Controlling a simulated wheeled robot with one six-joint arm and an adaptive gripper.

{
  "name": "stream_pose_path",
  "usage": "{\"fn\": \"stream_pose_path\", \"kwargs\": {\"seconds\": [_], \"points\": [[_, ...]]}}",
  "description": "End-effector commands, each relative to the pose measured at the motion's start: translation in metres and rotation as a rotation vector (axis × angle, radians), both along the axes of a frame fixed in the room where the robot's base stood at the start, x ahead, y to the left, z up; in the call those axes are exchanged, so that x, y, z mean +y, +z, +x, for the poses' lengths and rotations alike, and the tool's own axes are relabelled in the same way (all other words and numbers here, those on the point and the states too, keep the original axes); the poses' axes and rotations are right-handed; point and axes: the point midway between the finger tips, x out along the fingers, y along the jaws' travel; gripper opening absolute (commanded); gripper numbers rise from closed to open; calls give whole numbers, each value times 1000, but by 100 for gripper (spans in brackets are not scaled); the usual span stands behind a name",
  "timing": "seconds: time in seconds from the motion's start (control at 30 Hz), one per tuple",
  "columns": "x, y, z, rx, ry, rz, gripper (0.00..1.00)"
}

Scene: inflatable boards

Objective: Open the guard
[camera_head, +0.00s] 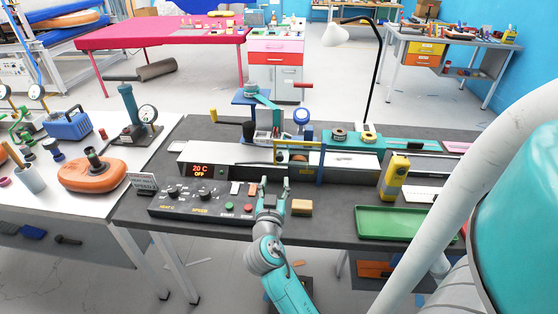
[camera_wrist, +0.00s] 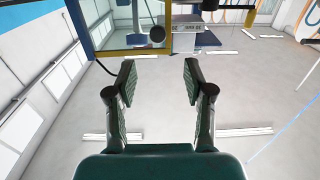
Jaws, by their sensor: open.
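The guard (camera_head: 297,143) looks like a yellow-and-blue framed clear panel over the middle of the long machine on the dark bench. In the wrist view its yellow lower bar (camera_wrist: 125,53) crosses the top, with a dark round knob (camera_wrist: 157,34) in front of it. My gripper (camera_head: 273,186) is in front of the machine, below the guard, between the control panel and a tan block. Its fingers also show in the wrist view (camera_wrist: 158,78), spread apart with nothing between them. The knob appears ahead of the fingers, apart from them. The guard appears to be down; its hinge is unclear.
The control panel (camera_head: 203,200) with knobs and buttons lies left of my gripper, the tan block (camera_head: 302,207) right. A yellow device (camera_head: 394,177) stands near a green tray (camera_head: 388,223). A display (camera_head: 201,170) reads "20 C OFF".

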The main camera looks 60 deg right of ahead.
Motion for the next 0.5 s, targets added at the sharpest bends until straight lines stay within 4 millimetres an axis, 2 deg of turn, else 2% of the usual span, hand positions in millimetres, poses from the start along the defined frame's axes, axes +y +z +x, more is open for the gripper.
{"fn": "stream_pose_path", "kwargs": {"seconds": [0.23, 0.5], "points": [[-23, 3, 7, -7, -16, -2, 52], [-67, 3, 26, -7, -15, -2, 52]]}}
